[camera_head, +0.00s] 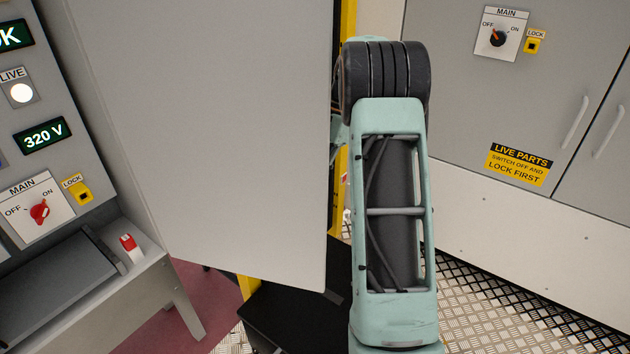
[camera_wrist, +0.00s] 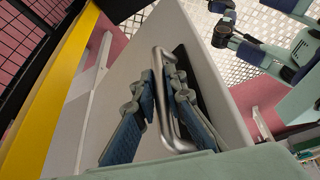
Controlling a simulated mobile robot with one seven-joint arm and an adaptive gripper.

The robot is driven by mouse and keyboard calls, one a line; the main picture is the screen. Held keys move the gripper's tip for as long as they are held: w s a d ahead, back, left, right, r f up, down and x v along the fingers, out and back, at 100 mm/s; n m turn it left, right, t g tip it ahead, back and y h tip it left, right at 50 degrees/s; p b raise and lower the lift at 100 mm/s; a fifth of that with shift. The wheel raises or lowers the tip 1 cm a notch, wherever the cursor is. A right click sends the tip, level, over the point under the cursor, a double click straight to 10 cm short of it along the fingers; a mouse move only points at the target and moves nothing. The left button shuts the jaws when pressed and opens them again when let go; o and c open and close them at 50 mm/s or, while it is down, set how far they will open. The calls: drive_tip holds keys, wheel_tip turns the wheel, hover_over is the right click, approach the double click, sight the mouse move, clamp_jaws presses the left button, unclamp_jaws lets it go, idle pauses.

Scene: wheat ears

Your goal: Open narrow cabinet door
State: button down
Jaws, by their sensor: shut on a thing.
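The narrow cabinet door is a tall plain light-grey panel (camera_head: 245,130) in the head view, left of my arm. It stands out at an angle from the grey cabinet at the left, so it looks open, though its hinge side is unclear. In the wrist view the door (camera_wrist: 210,85) fills the middle and carries a silver bar handle (camera_wrist: 164,105). My gripper (camera_wrist: 160,85) has its blue-padded fingers on both sides of this handle and is shut on it. In the head view the door's edge hides my gripper and the handle.
A control panel with a red MAIN switch (camera_head: 40,212) is at the left, above a grey shelf. A yellow post (camera_head: 347,20) stands behind the door. A grey cabinet (camera_head: 450,110) with a MAIN switch is at the right. Metal tread-plate floor (camera_head: 500,310) lies clear at the lower right.

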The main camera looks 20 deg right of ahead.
drive_tip(key=shift+w+a+r, duration=0.1)
drive_tip(key=shift+w+a, duration=0.15)
drive_tip(key=shift+a, duration=0.1)
drive_tip(key=c, duration=2)
unclamp_jaws()
drive_tip(key=shift+a, duration=0.1)
drive_tip(key=shift+o, duration=0.2)
drive_tip(key=shift+s+d, duration=0.1)
drive_tip(key=shift+d, duration=0.1)
drive_tip(key=shift+d+r, duration=0.15)
drive_tip(key=v, duration=1.1)
drive_tip(key=shift+r, duration=0.2)
drive_tip(key=shift+d+r, duration=0.1)
drive_tip(key=shift+d, duration=0.05)
